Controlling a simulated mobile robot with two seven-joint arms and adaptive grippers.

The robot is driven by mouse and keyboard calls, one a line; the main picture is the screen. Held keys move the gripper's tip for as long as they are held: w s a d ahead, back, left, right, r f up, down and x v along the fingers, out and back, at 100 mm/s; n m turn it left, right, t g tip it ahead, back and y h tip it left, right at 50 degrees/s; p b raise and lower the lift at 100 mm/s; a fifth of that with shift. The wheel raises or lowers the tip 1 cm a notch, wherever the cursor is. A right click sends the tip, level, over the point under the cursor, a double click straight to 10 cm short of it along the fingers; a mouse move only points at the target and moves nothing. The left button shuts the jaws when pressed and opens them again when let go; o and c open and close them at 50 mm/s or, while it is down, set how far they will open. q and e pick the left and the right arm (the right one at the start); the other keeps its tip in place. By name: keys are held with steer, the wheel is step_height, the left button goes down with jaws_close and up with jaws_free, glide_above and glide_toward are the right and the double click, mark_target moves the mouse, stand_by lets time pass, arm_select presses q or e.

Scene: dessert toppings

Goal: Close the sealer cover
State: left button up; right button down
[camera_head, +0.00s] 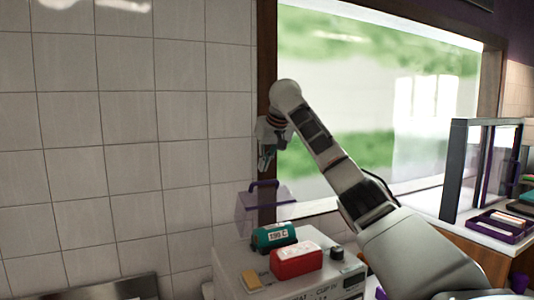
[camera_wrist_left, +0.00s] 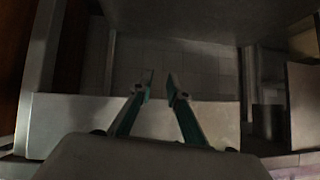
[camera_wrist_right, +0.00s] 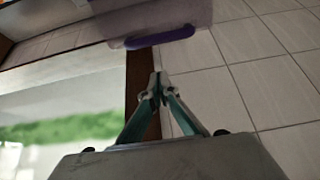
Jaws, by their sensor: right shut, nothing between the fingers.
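The sealer (camera_head: 235,262) is a pale machine with a teal display and a red block on top, low in the middle of the head view. Its translucent purple cover (camera_head: 250,205) stands raised at the back, with a purple handle (camera_head: 264,183) at its upper edge. My right gripper (camera_head: 265,168) is shut and empty, above the handle and apart from it. In the right wrist view, the handle (camera_wrist_right: 160,37) and cover (camera_wrist_right: 150,15) lie beyond the shut fingertips (camera_wrist_right: 158,85). My left gripper (camera_wrist_left: 158,76) is open and empty, away from the sealer.
A tiled wall (camera_head: 120,150) and a window frame (camera_head: 267,60) stand behind the sealer. A glass-sided case (camera_head: 480,170) and a purple tray (camera_head: 500,228) are at the right. The left wrist view is dark, with pale panels around the gripper.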

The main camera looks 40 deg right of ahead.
mark_target(268, 191)
steer(key=shift+w+d+f, duration=0.1)
steer(key=shift+w+f, duration=0.05)
steer(key=shift+f, duration=0.35)
steer(key=shift+w+d+f, duration=0.1)
steer(key=shift+f, duration=0.35)
steer(key=shift+s+a+f, duration=0.15)
steer(key=shift+s+a, duration=0.05)
steer(key=shift+s, duration=0.4)
steer(key=shift+s+a+f, duration=0.1)
steer(key=shift+s+a, duration=0.1)
steer(key=shift+s, duration=0.4)
arm_select(q)
steer(key=shift+a, duration=0.15)
arm_select(e)
steer(key=shift+s+a+f, duration=0.1)
steer(key=shift+s+a, duration=0.1)
steer(key=shift+s, duration=0.15)
arm_select(q)
steer(key=shift+a+f, duration=0.1)
steer(key=shift+a, duration=0.05)
arm_select(e)
steer(key=shift+s+d, duration=0.1)
